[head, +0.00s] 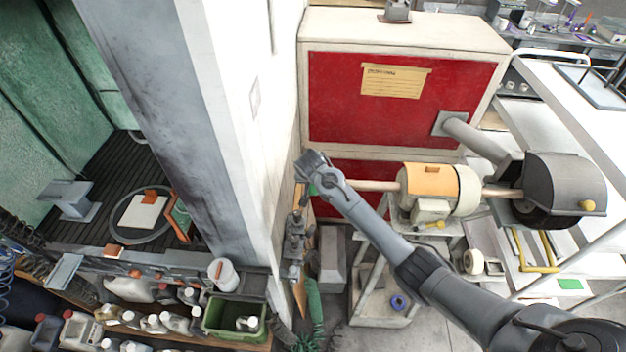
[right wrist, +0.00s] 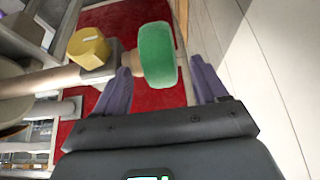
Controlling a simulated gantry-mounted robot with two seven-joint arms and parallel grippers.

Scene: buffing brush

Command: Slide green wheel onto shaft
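The green wheel (right wrist: 157,55) stands in front of my right gripper in the right wrist view, its near part between the fingertips. In the head view only a small green patch of it (head: 312,190) shows beside my right gripper (head: 312,168). In the right wrist view my right gripper (right wrist: 161,72) is open, with a clear gap at the right finger and a narrow one at the left. A pale shaft end (right wrist: 129,62) meets the wheel's left face; I cannot tell how far it goes in. The shaft (head: 375,186) runs left from the motor (head: 435,185). My left gripper is not in view.
A yellow knob (right wrist: 88,47) is close left of the wheel. A red-fronted cabinet (head: 330,100) stands behind the shaft. A pale pillar (head: 190,130) is to the left. A guard (head: 565,180) covers the motor's right end.

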